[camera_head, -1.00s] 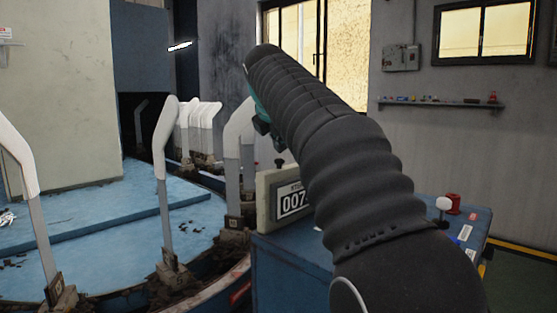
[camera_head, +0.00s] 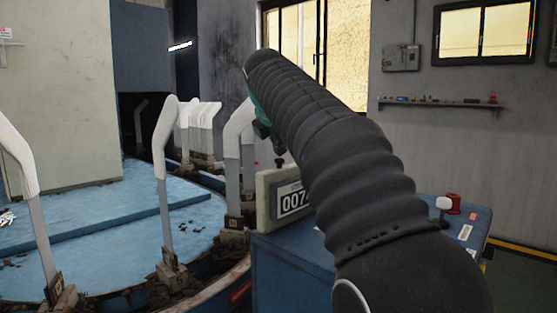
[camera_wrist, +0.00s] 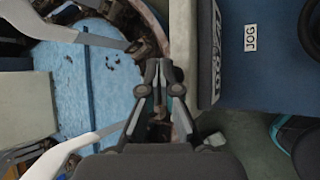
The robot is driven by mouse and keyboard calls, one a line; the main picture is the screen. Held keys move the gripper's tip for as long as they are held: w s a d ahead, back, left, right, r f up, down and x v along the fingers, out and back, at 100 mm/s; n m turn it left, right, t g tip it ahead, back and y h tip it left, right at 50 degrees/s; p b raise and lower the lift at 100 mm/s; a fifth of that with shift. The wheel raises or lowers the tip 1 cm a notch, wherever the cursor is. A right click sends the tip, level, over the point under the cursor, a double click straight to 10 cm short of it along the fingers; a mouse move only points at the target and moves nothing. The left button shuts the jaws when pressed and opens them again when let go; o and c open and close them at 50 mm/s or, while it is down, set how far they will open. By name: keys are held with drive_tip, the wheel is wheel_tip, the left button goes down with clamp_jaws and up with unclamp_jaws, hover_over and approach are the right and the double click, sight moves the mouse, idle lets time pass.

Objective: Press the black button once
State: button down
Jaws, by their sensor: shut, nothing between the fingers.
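In the wrist view, a black round part (camera_wrist: 312,30) is cut by the right edge on a blue panel, beside a white label (camera_wrist: 250,38) reading JOG. It looks like a black button, but only part of it shows. My gripper (camera_wrist: 165,68) is shut and empty, left of the panel and apart from the black part. In the head view, my gripper (camera_head: 262,128) is mostly hidden behind my dark sleeved arm, above the counter box (camera_head: 270,208). The black button cannot be made out on the blue cabinet (camera_head: 285,270) there; my arm covers much of its top.
Several white sock forms (camera_head: 165,140) stand on the machine's rim at left, around a blue platform (camera_head: 110,245). A wall shelf (camera_head: 440,104) is behind.

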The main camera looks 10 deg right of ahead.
sight(279, 159)
drive_tip(key=shift+f+b, duration=0.35)
drive_tip(key=shift+f, duration=0.3)
idle(0.9)
idle(0.4)
drive_tip(key=shift+r+p, duration=1.1)
drive_tip(key=shift+p, duration=0.2)
wheel_tip(279, 159, up, 3)
drive_tip(key=shift+f+p, duration=0.15)
drive_tip(key=shift+p, duration=1.05)
drive_tip(key=shift+r, duration=1.15)
